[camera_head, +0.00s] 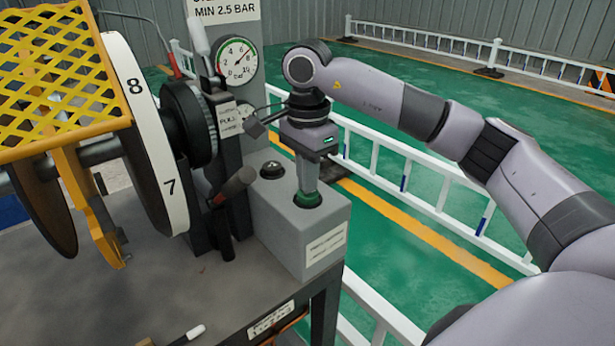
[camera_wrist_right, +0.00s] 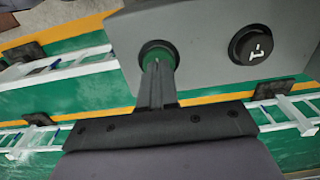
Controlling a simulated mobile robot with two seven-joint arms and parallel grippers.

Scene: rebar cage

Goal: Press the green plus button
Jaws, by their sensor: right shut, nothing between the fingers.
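The green button (camera_head: 308,199) sits on top of the grey control box (camera_head: 322,232), at its right end. My right gripper (camera_head: 307,192) points straight down at it from above, fingers shut and empty. Its fingertips are over the middle of the button and look to be touching it; they hide its symbol. In the right wrist view the green button (camera_wrist_right: 158,54) shows as a ring around the shut fingertips (camera_wrist_right: 157,62). A black button (camera_head: 272,170) with a white mark sits beside it on the same box, and it also shows in the right wrist view (camera_wrist_right: 251,46). My left gripper is not in view.
A pressure gauge (camera_head: 237,60) is behind. White railings (camera_head: 430,180) run across the green floor to the right.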

